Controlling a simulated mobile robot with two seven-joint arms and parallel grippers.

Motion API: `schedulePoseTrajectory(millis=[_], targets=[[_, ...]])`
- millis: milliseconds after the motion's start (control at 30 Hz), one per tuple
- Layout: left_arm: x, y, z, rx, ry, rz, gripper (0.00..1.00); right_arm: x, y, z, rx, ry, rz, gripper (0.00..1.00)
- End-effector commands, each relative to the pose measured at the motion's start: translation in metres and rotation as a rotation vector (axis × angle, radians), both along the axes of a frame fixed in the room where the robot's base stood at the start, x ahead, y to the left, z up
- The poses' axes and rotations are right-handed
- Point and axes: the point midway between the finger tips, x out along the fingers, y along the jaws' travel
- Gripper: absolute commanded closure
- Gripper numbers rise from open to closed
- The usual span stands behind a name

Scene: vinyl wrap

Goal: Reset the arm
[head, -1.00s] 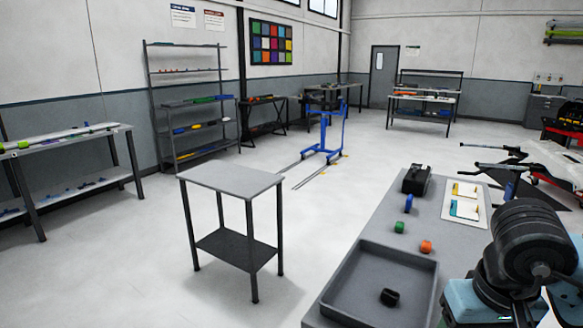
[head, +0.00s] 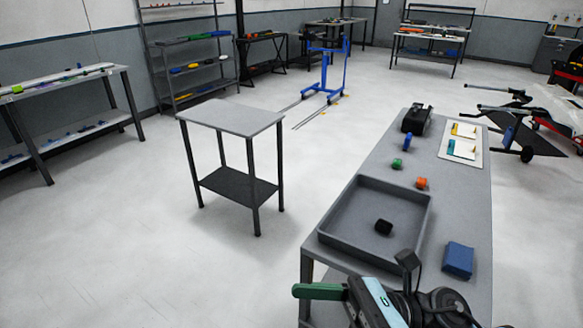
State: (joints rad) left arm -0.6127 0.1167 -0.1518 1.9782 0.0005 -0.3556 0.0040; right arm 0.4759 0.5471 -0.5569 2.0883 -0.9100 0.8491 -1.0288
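My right arm comes in at the bottom right. Its gripper area (head: 402,290) is low at the table's near end, with a black finger-like part pointing up. A long green piece (head: 320,291) sticks out to the left beside the light-blue part of the arm. I cannot tell whether it is held. The fingertips do not show clearly. My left gripper is not in view.
The grey work table (head: 375,160) bears a grey tray (head: 322,232) with a black item (head: 383,226), a blue block (head: 458,260), a green roll (head: 397,163), an orange roll (head: 421,183) and a black case (head: 416,118). A small side table (head: 232,117) stands left, with open floor around.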

Motion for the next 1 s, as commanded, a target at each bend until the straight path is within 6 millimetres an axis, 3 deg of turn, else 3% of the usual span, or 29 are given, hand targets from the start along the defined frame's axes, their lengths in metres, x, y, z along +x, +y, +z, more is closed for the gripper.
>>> schedulePoseTrajectory(millis=[133, 233, 367, 433, 567, 700, 800, 900, 933, 1000], targets=[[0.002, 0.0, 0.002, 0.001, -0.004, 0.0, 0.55, 0.028, -0.015, -0.017, 0.224, 0.509, -0.141, 0.35], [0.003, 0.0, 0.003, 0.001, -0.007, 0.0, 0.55, 0.046, -0.035, -0.044, 0.377, 0.848, -0.233, 0.35], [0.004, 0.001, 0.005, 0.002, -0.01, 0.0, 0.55, 0.057, -0.066, -0.101, 0.592, 1.289, -0.349, 0.35], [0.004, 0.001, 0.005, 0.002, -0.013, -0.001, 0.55, 0.054, -0.085, -0.14, 0.72, 1.523, -0.413, 0.35], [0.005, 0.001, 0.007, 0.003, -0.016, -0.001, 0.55, 0.029, -0.116, -0.215, 0.963, 1.917, -0.531, 0.35], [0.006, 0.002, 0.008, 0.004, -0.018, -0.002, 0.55, -0.02, -0.141, -0.288, 1.225, 2.257, -0.654, 0.35], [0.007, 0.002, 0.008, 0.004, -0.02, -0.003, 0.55, -0.061, -0.153, -0.329, 1.405, 2.444, -0.738, 0.35], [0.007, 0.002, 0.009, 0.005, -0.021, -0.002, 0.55, -0.098, -0.161, -0.357, 1.557, 2.574, -0.808, 0.35], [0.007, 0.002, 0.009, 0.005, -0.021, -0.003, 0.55, -0.107, -0.163, -0.363, -1.574, -2.569, 0.812, 0.35], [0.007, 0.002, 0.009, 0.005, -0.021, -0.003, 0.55, -0.125, -0.165, -0.373, -1.557, -2.48, 0.801, 0.35]])
